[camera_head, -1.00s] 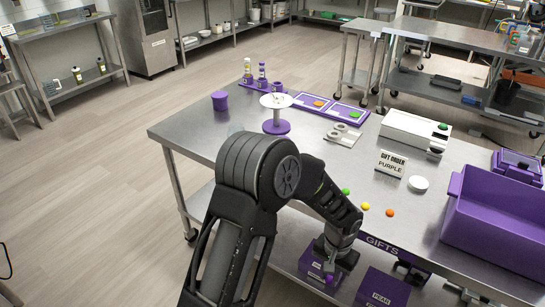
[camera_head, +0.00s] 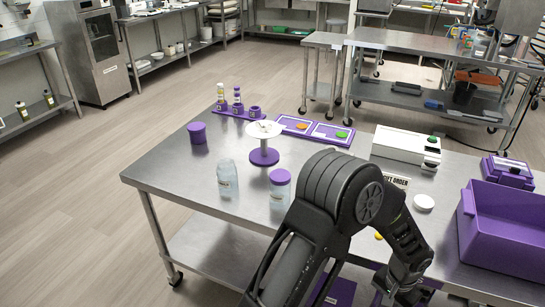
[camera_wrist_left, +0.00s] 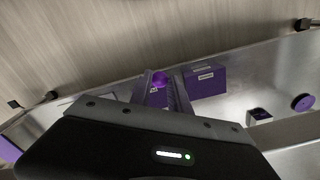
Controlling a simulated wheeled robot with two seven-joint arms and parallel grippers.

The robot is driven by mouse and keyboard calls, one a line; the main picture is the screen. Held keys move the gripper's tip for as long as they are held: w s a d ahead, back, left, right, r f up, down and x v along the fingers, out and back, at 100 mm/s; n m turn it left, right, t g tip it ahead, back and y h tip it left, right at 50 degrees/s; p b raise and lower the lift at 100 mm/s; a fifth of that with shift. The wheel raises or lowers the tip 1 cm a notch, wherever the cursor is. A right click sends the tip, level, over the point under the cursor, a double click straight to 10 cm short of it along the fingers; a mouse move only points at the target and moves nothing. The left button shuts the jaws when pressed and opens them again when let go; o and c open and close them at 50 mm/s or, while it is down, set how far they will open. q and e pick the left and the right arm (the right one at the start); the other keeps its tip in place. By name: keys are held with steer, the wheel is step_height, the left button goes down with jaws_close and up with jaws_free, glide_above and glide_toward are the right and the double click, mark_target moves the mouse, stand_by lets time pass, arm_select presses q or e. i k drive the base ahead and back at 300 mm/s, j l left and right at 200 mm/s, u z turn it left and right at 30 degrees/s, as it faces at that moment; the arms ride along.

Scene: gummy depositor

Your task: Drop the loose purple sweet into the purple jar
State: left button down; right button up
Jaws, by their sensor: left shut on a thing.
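The purple sweet (camera_wrist_left: 159,79) shows in the left wrist view between the tips of my left gripper (camera_wrist_left: 163,84), which is shut on it. In the head view my left gripper (camera_head: 400,292) is low at the table's front edge, and the sweet cannot be made out there. A clear jar with a purple lid (camera_head: 280,177) stands upright on the table, left of my arm and well apart from the gripper. A short solid purple tub (camera_head: 196,132) stands further back at left. I cannot tell for sure which is the purple jar. My right gripper is not seen.
A clear bottle (camera_head: 227,178) and a purple-based stand (camera_head: 264,157) are near the lidded jar. A purple bin (camera_head: 500,235) fills the right end. Purple boxes (camera_wrist_left: 205,80) lie below the front edge. The table's left front (camera_head: 170,175) is clear.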

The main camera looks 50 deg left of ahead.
mark_target(227, 183)
steer(key=k+j, duration=0.1)
steer(key=j, duration=0.25)
steer(key=k+j+z, duration=0.1)
steer(key=j, duration=0.3)
steer(key=k+j, duration=0.1)
steer(key=j, duration=0.25)
steer(key=k+j, duration=0.15)
steer(key=j, duration=0.2)
steer(key=k+j+z, duration=0.1)
steer(key=j, duration=0.25)
steer(key=k+j, duration=0.1)
steer(key=j, duration=0.25)
steer(key=z, duration=0.05)
